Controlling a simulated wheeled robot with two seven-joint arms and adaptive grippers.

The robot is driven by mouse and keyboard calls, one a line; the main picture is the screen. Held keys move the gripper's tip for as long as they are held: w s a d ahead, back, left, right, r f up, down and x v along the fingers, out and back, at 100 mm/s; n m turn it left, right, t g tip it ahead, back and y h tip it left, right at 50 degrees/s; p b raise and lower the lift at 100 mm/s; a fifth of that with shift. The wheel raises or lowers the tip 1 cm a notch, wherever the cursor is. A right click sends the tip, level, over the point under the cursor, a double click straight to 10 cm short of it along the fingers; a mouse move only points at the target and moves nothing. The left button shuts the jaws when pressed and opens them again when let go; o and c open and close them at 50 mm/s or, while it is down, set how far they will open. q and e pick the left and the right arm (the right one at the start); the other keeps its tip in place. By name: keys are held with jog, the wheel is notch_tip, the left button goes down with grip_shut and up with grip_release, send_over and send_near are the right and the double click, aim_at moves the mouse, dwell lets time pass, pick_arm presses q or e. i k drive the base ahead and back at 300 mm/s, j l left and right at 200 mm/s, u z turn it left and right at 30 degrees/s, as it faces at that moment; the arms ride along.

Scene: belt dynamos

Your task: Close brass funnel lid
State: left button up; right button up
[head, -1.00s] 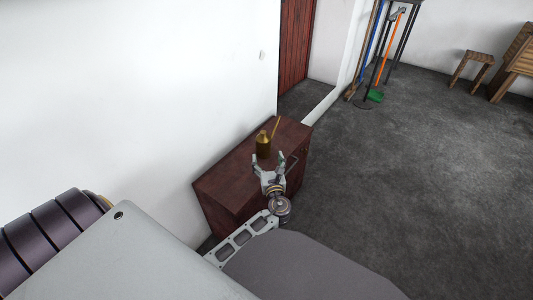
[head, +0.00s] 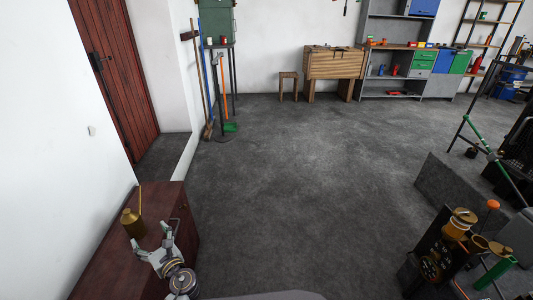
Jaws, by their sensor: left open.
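A black machine (head: 434,250) at the lower right carries brass parts. One is an amber, cup-like part with a round brass top (head: 463,216); beside it are brass round pieces (head: 480,243). I cannot tell which of these is the funnel lid, or whether it is open or shut. My left gripper (head: 156,243) is at the lower left, far from the machine, open and empty. It is in front of a brass oil can (head: 132,225) with a thin spout, apparently apart from it. My right gripper is not in view.
The oil can stands on a dark red cabinet (head: 102,262) against the left wall. Grey floor (head: 290,190) lies clear between the cabinet and the machine. A grey block (head: 455,190) stands behind the machine. A wooden bench (head: 335,65) and shelves are at the back.

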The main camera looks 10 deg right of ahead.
aim_at(503, 252)
jog(key=z, duration=1.95)
